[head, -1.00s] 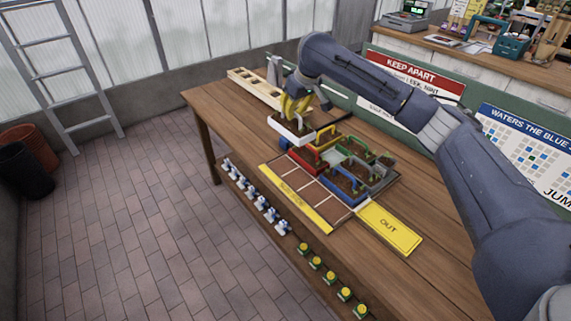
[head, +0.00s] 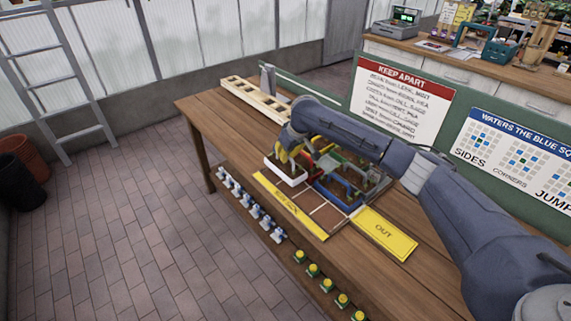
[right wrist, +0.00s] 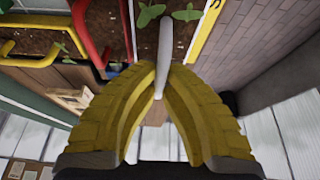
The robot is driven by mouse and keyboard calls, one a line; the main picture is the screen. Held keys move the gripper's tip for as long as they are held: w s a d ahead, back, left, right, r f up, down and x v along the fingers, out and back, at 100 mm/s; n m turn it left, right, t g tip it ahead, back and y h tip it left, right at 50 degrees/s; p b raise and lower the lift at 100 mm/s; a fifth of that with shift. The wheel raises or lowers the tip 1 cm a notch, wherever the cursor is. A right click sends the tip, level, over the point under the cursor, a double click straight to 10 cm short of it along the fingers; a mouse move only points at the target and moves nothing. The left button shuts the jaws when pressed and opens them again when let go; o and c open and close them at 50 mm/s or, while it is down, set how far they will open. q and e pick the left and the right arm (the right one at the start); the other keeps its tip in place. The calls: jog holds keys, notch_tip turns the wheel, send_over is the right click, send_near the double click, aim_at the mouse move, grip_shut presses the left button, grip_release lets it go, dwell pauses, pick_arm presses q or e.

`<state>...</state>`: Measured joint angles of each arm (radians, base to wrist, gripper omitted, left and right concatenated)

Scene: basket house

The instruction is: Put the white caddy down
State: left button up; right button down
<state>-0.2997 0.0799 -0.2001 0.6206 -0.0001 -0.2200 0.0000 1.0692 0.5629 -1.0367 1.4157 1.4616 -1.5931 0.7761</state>
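The white caddy (head: 289,181), with soil and small green seedlings in it, is at the left end of the planting tray (head: 327,218), close to the yellow strip (head: 285,202). My right gripper (head: 284,154) is above it with its yellow fingers shut on the white handle; the right wrist view shows the handle (right wrist: 164,58) between the fingertips (right wrist: 160,82). The caddy looks level and low over the tray; I cannot tell whether its base touches. My left gripper is not in view.
A red caddy (right wrist: 91,38) stands right beside the white one, with a yellow caddy (right wrist: 62,50) beyond it. A blue caddy (head: 334,196) is in the tray's right half. Front cells are bare. A yellow OUT plate (head: 385,233) and a wooden rack (head: 254,100) flank the tray.

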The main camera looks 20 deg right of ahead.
aim_at(285, 165)
jog(key=shift+f, duration=1.95)
jog(key=shift+f, duration=0.15)
jog(key=c, duration=1.6)
grip_release()
jog(key=v, duration=1.2)
